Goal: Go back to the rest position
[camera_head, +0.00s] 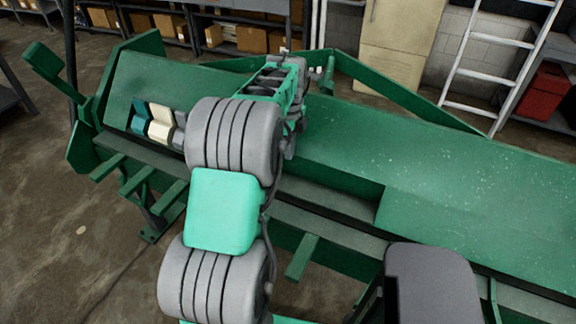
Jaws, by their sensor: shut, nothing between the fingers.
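My arm reaches from the bottom of the view up over a long green sheet-metal machine (430,175). My gripper (297,78) is at the far end of the arm, above the machine's upper panel. It is shut and holds nothing. My wrist hides much of it, and the fingertips are too small to make out clearly.
A teal block (138,117) and a cream block (161,122) are on the machine left of my arm. Behind stand a shelf with cardboard boxes (252,38), a beige cabinet (398,45), a white ladder (488,55) and a red bin (545,95). Floor is clear lower left.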

